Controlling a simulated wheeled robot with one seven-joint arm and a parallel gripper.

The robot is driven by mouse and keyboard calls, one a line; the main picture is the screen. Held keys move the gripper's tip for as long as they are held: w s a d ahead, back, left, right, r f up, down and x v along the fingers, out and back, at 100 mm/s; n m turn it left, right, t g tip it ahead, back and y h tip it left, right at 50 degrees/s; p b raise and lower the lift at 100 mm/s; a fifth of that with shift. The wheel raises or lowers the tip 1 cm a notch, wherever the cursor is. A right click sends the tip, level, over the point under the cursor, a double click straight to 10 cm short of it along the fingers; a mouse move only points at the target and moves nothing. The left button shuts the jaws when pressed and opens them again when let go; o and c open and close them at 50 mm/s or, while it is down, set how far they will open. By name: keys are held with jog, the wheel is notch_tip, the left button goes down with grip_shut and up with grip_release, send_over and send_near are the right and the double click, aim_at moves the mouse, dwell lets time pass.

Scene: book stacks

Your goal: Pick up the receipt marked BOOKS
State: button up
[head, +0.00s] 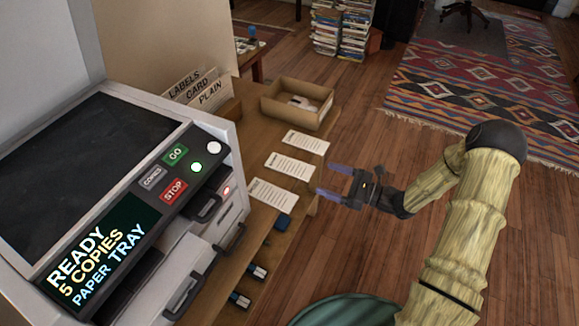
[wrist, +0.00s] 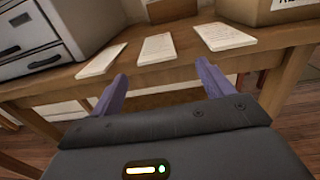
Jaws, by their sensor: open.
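Three white printed slips lie in a row near the wooden table's edge: a far one (head: 305,142), a middle one (head: 290,166) and a near one (head: 272,195). Their print is too small to read, so I cannot tell which is marked BOOKS. In the wrist view they are the right slip (wrist: 223,36), the middle slip (wrist: 156,48) and the left slip (wrist: 101,62). My gripper (head: 333,181) is open and empty, just off the table's edge beside the slips. Its purple fingers (wrist: 162,72) point toward the middle slip without touching it.
A copier (head: 205,165) with a lit panel fills the left. A cardboard box (head: 297,103) stands behind the slips, by a holder of label cards (head: 195,92). The table's edge (wrist: 200,66) faces my gripper. Book stacks (head: 342,30) stand on the floor beyond.

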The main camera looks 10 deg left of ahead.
jog(key=x, duration=0.2)
jog(key=b+x, duration=0.1)
jog(key=x, duration=0.2)
jog(key=shift+s+a, duration=0.1)
jog(key=shift+s, duration=0.1)
dwell(0.5)
jog(key=c, duration=1.1)
jog(key=shift+o, duration=0.2)
notch_tip(320, 180, up, 10)
jog(key=p, duration=0.2)
